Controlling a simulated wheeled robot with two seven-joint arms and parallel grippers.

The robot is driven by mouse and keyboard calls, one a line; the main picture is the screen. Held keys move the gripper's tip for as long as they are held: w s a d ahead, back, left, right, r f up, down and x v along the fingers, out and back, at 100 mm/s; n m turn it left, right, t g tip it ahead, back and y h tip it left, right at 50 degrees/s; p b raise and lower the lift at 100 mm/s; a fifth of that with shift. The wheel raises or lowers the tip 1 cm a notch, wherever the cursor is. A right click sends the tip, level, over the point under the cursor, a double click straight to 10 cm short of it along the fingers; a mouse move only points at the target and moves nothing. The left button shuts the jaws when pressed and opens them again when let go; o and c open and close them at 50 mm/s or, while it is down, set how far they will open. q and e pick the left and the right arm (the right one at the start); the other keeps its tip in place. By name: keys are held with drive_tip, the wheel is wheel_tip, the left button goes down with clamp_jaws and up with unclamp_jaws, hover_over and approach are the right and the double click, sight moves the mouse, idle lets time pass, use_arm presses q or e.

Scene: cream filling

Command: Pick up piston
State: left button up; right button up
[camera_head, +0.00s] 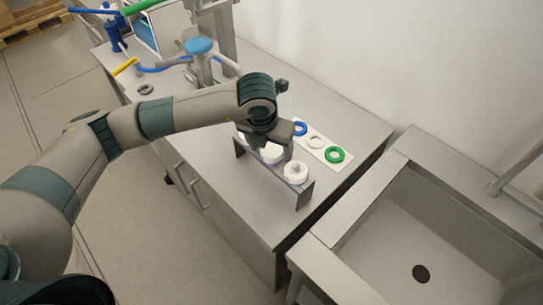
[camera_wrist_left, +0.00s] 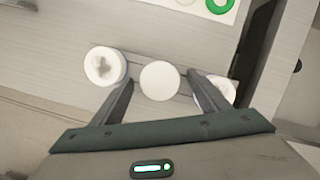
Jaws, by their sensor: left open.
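Several white round pistons stand in a row on a small metal stand (camera_head: 305,195) on the cabinet top. The near piston (camera_head: 296,172) and the middle piston (camera_head: 271,153) show in the head view; a third behind is mostly hidden by my arm. My left gripper (camera_head: 268,134) is above the row, pointing down. In the left wrist view its fingers (camera_wrist_left: 161,80) are open, with a smooth white piston top (camera_wrist_left: 160,81) between them. Another piston (camera_wrist_left: 104,66) with a dark recess is outside the left finger. A third (camera_wrist_left: 222,90) is partly hidden by the right finger.
A white board with a blue ring (camera_head: 300,129), a white ring (camera_head: 316,142) and a green ring (camera_head: 334,155) lies beside the stand. A machine with a blue-topped part (camera_head: 199,46) stands at the back. A sink (camera_head: 430,245) is at the right.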

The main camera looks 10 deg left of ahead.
use_arm(q)
drive_tip(key=shift+f, duration=0.1)
idle(0.4)
drive_tip(key=c, duration=1.3)
drive_tip(key=shift+w, duration=0.1)
drive_tip(key=shift+r, duration=0.4)
wheel_tip(320, 180, up, 8)
drive_tip(key=b, duration=0.3)
drive_tip(key=shift+r+b, duration=0.15)
drive_tip(key=shift+b, duration=0.15)
drive_tip(key=shift+r, duration=0.45)
